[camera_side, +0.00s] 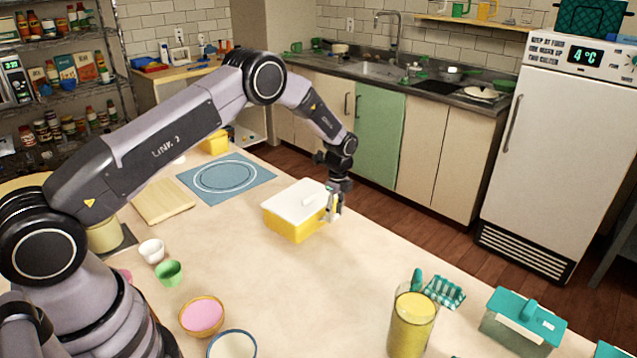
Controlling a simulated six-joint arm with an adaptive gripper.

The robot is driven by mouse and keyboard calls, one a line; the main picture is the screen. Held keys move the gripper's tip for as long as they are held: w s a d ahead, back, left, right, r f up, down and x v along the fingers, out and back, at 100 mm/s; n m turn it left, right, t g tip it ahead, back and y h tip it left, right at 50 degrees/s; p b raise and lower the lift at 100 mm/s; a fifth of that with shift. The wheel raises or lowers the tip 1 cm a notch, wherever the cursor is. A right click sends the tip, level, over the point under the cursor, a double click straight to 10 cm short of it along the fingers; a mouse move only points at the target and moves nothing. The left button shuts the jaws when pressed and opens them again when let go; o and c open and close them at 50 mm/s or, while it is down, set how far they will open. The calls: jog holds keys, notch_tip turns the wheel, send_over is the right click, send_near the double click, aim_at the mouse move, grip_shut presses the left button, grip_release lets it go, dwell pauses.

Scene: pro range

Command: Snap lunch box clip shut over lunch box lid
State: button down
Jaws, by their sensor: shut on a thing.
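The lunch box (285,226) is yellow and sits on the table toward its far edge. Its white lid (300,198) lies on top and looks level. My gripper (334,214) points down at the right end of the box, beside the lid's edge. A small pale part, which looks like the clip (331,203), shows at the fingers, and my gripper is shut on it. The fingers cover much of the clip, so I cannot tell whether it is hooked over the lid.
A blue mat (252,180) and a wooden board (162,202) lie left of the box. Several bowls, including a pink-filled one (202,315), stand at the front left. A yellow tumbler (411,322) and a teal-lidded container (522,322) stand at the front right. The table around the box is clear.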

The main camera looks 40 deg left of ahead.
aim_at(316, 205)
jog(key=a+h, duration=0.1)
jog(key=h, duration=0.1)
jog(key=a+r+h, duration=0.1)
jog(key=shift+s+r+h, duration=0.1)
jog(key=shift+r+h, duration=0.05)
jog(key=shift+h, duration=0.25)
jog(key=h, duration=0.1)
jog(key=a+h, duration=0.1)
jog(key=shift+a+r+t+h, duration=0.15)
jog(key=shift+r+t+h, duration=0.05)
jog(key=shift+t+h, duration=0.1)
jog(key=shift+s+a+h, duration=0.1)
jog(key=shift+a+h, duration=0.35)
jog(key=shift+h, duration=0.5)
jog(key=shift+s+a+h, duration=0.1)
jog(key=shift+a+h, duration=0.4)
jog(key=shift+h, duration=0.5)
jog(key=shift+a+h, duration=0.45)
jog(key=shift+h, duration=0.5)
jog(key=c, duration=0.8)
grip_release()
jog(key=shift+o, duration=0.2)
jog(key=shift+r, duration=0.1)
jog(key=v, duration=1.2)
jog(key=shift+s+d, duration=0.1)
jog(key=shift+s, duration=0.15)
